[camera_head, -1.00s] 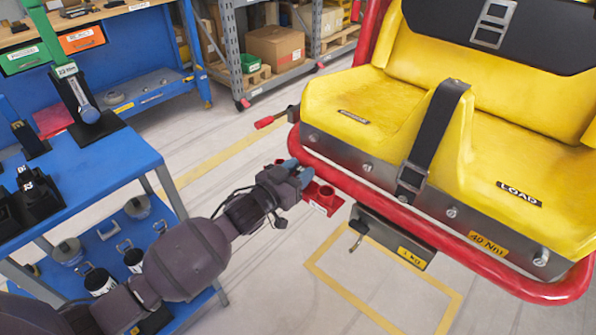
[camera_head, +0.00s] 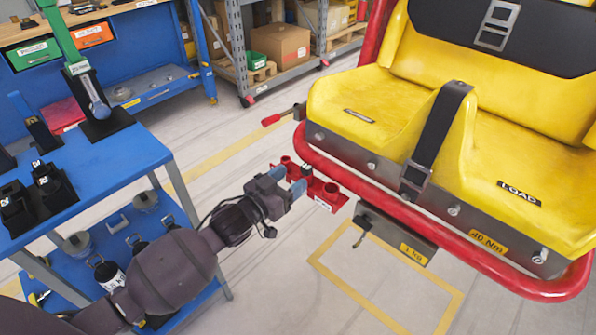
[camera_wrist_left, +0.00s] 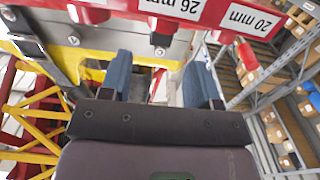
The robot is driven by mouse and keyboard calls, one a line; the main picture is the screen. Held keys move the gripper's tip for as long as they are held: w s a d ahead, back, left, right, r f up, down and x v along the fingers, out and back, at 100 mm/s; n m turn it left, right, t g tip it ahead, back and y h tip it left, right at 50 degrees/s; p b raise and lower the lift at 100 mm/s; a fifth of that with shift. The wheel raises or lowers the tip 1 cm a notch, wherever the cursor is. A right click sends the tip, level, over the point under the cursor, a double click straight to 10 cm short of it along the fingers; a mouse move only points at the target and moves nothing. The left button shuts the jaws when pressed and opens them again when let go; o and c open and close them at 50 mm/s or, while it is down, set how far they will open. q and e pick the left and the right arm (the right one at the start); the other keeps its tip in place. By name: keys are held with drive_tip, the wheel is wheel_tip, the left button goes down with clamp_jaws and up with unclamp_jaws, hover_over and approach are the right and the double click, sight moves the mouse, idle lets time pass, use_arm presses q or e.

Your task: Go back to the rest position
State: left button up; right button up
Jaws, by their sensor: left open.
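My left gripper (camera_head: 292,188) is open, with blue fingertips apart and nothing seen between them. In the head view it is beside the red socket holder (camera_head: 325,189) on the front of the yellow coaster car (camera_head: 385,110). In the left wrist view the gripper (camera_wrist_left: 163,80) also shows its two blue fingers apart. The red holder there (camera_wrist_left: 235,22) carries labels for 26 mm and 20 mm and lies beyond the fingers. My right gripper is in neither view.
A blue cart (camera_head: 105,160) with black tool stands is at the left, close to my left arm. A red-handled lever (camera_head: 272,120) sticks out from the car. A 1 kg box (camera_head: 395,235) hangs under the red rail. Grey floor lies open below the gripper.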

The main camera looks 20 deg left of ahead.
use_arm(q)
drive_tip(key=v, duration=0.5)
drive_tip(key=shift+s+a+p, duration=0.1)
drive_tip(key=shift+s+p, duration=0.15)
drive_tip(key=shift+p, duration=0.1)
